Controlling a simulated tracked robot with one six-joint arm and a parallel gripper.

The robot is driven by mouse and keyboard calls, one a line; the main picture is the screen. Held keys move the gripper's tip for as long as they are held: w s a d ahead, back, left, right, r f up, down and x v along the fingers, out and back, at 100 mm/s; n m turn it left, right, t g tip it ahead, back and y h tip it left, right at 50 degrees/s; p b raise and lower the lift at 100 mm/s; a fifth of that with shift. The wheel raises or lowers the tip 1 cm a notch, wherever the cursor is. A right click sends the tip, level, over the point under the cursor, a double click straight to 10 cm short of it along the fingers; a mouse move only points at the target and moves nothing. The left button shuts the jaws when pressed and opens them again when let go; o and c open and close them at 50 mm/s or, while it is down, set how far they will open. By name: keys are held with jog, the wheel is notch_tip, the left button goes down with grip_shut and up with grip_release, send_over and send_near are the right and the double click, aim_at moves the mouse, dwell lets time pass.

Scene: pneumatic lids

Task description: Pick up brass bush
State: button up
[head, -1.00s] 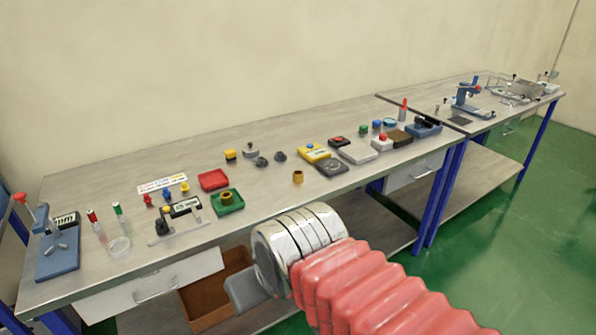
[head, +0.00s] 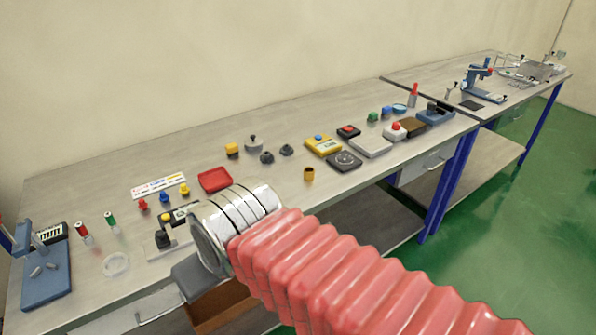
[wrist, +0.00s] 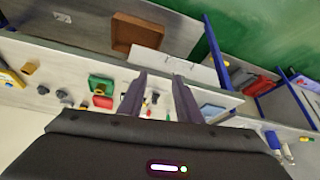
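A brass bush (head: 308,174) stands upright on the bench near its front edge, in the middle of the head view. It seems to show at the left of the wrist view (wrist: 30,68). A second brass-coloured piece (wrist: 101,90) sits in a green tray (wrist: 98,80) in the wrist view; my arm hides that tray in the head view. My gripper (wrist: 160,76) has its two dark fingers apart with nothing held between them. It is above the bench front, to the right of the green tray in the wrist view. My arm hides its fingers in the head view.
A red tray (head: 215,179), dark knobs (head: 267,158), a yellow meter (head: 323,145) and a black round-dial unit (head: 344,161) stand around the bush. The bench just around the bush is clear.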

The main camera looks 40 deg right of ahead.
jog(key=shift+o, duration=0.4)
jog(key=shift+w, duration=0.1)
